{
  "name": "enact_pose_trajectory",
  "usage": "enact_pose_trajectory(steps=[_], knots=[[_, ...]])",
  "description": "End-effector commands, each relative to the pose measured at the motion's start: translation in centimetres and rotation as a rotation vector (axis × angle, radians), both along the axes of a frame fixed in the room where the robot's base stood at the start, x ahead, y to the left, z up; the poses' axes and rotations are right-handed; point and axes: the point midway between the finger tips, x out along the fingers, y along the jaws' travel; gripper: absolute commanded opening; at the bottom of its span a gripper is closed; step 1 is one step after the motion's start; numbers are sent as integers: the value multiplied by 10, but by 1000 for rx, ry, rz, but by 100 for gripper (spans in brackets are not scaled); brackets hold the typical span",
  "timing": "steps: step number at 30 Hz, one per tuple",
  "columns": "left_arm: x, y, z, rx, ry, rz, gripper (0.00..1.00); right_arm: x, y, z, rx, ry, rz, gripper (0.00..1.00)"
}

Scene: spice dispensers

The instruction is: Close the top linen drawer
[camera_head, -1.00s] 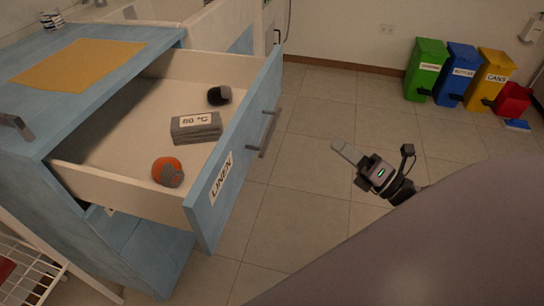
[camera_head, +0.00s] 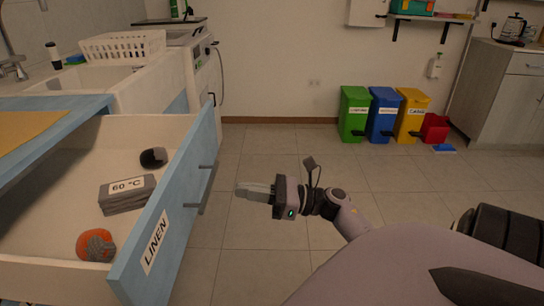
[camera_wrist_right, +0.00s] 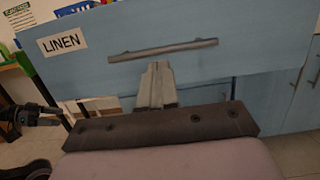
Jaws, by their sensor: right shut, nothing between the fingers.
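The top linen drawer (camera_head: 150,245) is pulled out, with a light blue front, a white LINEN label and a grey bar handle (camera_head: 208,188). Inside are a grey folded stack (camera_head: 126,197) marked 60 °C, an orange-and-grey ball (camera_head: 96,245) and a dark roll (camera_head: 154,157). My right gripper (camera_head: 240,188) is shut and empty, to the right of the drawer front and pointing at it. In the right wrist view its fingers (camera_wrist_right: 157,70) appear just below the handle (camera_wrist_right: 163,50); contact cannot be told. My left gripper is not in the head view.
A blue counter (camera_head: 60,105) with an orange cloth is at the left. A white basket (camera_head: 125,46) and washing machine (camera_head: 200,70) stand behind. Green, blue and yellow bins (camera_head: 384,112) and a red one line the back wall. Tiled floor (camera_head: 275,155) is clear between.

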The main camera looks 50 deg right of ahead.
Motion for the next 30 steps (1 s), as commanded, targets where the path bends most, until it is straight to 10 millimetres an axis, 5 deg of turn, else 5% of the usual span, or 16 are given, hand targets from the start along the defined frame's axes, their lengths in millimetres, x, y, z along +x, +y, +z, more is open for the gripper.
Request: enact_pose_trajectory(steps=[9,30], knots=[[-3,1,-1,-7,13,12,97,32,27,9,3,0,-1,0],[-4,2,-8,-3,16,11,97,47,40,8,0,-2,1,0]])
